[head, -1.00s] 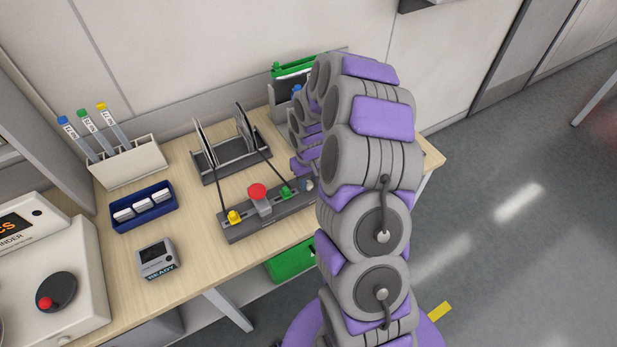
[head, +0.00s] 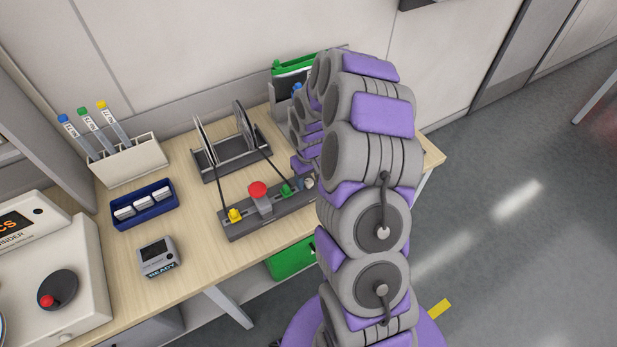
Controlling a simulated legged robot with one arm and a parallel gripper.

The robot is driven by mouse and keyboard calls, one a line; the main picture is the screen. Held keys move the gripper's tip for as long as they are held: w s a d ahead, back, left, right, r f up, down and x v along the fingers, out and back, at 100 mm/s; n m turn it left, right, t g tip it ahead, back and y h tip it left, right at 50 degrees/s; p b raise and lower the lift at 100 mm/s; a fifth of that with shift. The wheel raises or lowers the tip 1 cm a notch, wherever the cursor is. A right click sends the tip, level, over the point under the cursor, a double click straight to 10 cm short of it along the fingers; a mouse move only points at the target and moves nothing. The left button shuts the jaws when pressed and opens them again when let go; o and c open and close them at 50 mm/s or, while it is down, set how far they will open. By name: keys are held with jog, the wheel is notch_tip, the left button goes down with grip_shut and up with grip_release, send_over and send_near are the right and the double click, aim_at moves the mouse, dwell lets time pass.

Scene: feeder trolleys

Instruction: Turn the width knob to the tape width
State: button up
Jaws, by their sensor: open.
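The dark grey fixture bar (head: 250,228) lies near the front edge of the wooden bench. It carries a yellow piece (head: 235,215), a red round top on a grey lever (head: 257,189) and a green piece (head: 286,191). A small pale grey part (head: 309,184) shows at its right end; it may be the width knob, but no markings can be read. My arm comes down over that end. My gripper (head: 298,182) shows only in small part there and is open. My arm hides most of it, and I cannot tell whether it touches the knob.
A black rack (head: 210,172) with upright plates stands behind the bar, with dark strips running to it. A small display reading READY (head: 158,257), a blue tray (head: 143,221) and a cream holder with tubes (head: 130,165) are left. A green-edged bin (head: 290,68) stands behind.

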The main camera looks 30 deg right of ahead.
aim_at(309, 181)
jog(key=shift+r, duration=0.1)
notch_tip(309, 181, up, 17)
jog(key=p, duration=0.2)
dwell(0.4)
dwell(0.3)
jog(key=s+a+r+b, duration=0.1)
jog(key=s+a+r, duration=0.6)
jog(key=s+a, duration=0.45)
jog(key=s+a+g+b, duration=0.1)
jog(key=s+a, duration=0.1)
jog(key=s, duration=1.9)
jog(key=shift+s+a+r+m+g, duration=0.2)
jog(key=shift+a+m+g, duration=0.1)
jog(key=shift+a+g, duration=0.1)
